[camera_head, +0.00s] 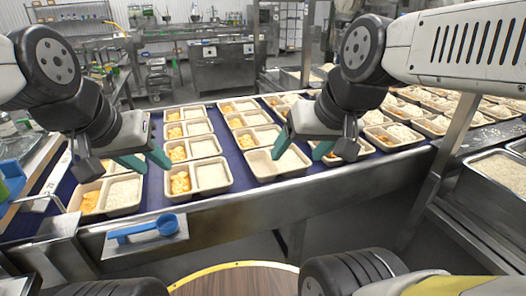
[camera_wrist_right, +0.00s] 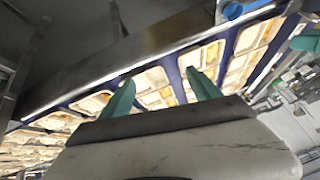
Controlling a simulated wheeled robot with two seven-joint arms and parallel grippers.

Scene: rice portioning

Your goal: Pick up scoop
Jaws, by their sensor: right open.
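A blue scoop (camera_head: 146,230) lies on a small metal shelf (camera_head: 172,240) at the front left of the conveyor. Its bowl is at the right and its handle points left. Part of a blue round thing, likely the scoop's bowl, shows at the top edge of the right wrist view (camera_wrist_right: 233,10). My left gripper (camera_head: 145,160) is open with teal fingers apart, above the trays and beyond the scoop. My right gripper (camera_head: 301,150) is open and empty over the conveyor, right of the scoop. Its fingers also show in the right wrist view (camera_wrist_right: 164,90).
Rows of two-compartment trays (camera_head: 208,176) with orange food and rice stand on the blue conveyor (camera_head: 152,193). A metal rail (camera_head: 235,202) runs along its front edge. A metal bin of rice (camera_head: 480,178) is at the right. A blue object (camera_head: 12,178) is at the left edge.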

